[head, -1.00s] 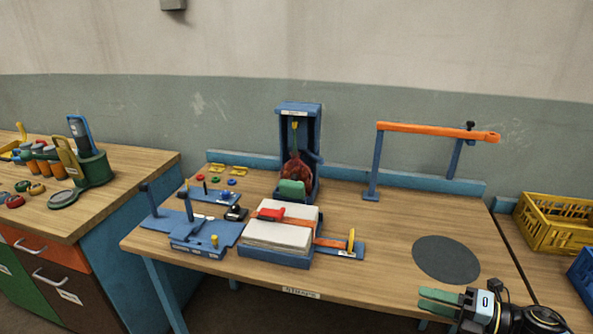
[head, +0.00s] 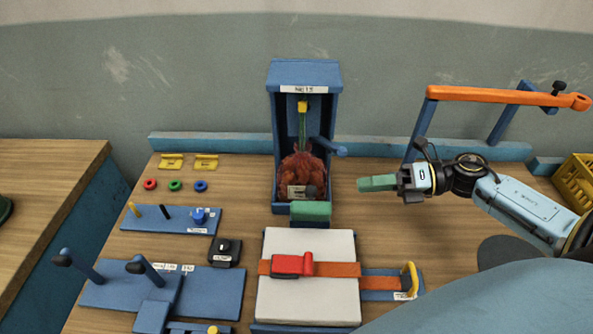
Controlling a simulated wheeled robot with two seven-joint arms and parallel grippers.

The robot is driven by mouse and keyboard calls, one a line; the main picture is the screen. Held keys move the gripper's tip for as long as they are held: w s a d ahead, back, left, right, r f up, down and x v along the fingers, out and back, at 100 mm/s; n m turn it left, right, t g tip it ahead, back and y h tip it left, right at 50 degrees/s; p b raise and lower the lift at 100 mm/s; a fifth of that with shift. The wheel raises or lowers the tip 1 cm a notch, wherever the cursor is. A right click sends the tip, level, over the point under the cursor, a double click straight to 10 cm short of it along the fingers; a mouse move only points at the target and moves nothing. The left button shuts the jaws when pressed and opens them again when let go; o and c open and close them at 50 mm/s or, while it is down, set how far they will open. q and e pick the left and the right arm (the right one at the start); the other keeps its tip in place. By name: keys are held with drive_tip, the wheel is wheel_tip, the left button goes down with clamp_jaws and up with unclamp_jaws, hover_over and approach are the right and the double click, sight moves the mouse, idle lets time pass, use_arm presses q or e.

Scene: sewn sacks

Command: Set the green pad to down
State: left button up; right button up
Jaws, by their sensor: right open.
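The green pad (head: 310,211) is a small block at the front foot of an upright blue housing (head: 275,130). Inside the housing a reddish-brown net sack (head: 303,175) hangs below a green strip with a yellow piece (head: 302,107). A blue lever (head: 328,146) sticks out at the housing's right side. My right gripper (head: 362,184) has green fingers pointing left. It is open and empty, to the right of the pad and a little higher in the picture, apart from it. My left gripper is not in view.
A white stack (head: 330,244) with an orange strap and red buckle (head: 293,264) lies in front of the pad. Blue peg and lever boards (head: 170,220) are on the left. An orange bar on blue posts (head: 500,95) stands behind my right arm.

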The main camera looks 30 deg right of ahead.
sight(311, 192)
drive_tip(key=p+x, duration=0.1)
drive_tip(key=x, duration=1.1)
drive_tip(key=shift+a, duration=0.45)
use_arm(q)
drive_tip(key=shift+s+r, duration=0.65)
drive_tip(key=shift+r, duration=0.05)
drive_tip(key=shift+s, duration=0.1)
use_arm(e)
drive_tip(key=shift+c, duration=0.7)
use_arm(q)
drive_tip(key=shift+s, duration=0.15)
use_arm(e)
clamp_jaws()
